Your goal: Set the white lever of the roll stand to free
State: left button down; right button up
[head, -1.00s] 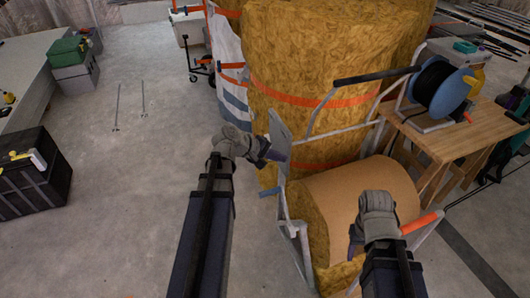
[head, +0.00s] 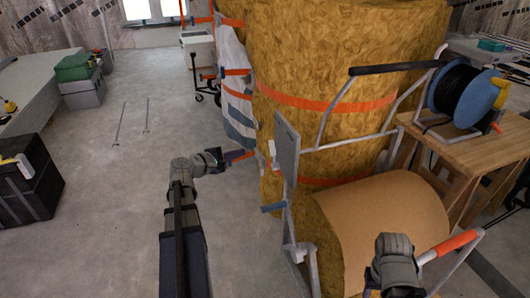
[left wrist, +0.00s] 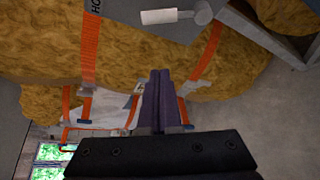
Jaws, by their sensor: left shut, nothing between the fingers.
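The roll stand's grey plate (head: 286,146) stands upright beside the insulation roll in the head view. In the left wrist view the white lever (left wrist: 160,16) shows at the top, its round grey pivot (left wrist: 203,12) at its right end and its free end pointing left in the picture. Partly cut-off letters like "HO" lie beyond that free end. My left gripper (head: 224,158) is left of the plate, apart from it. Its dark purple fingers (left wrist: 160,78) are together and empty, below the lever in the wrist view. My right gripper's fingers are not visible; only its wrist shows at lower right.
A brown-faced roll (head: 385,225) lies in the stand, with an orange handle (head: 452,244) at right. Tall strapped insulation rolls (head: 335,70) stand behind. A wooden table (head: 455,140) holds a blue cable reel (head: 465,92). The floor (head: 105,200) at left is mostly clear.

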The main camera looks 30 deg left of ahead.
aim_at(273, 152)
pick_arm(q)
jog(key=b+x, duration=0.3)
jog(key=x, duration=0.7)
jog(key=d, duration=0.1)
jog(key=s+d+r+p, duration=0.1)
jog(key=d+r+p, duration=0.1)
jog(key=shift+s+d, duration=0.1)
jog(key=shift+s, duration=0.2)
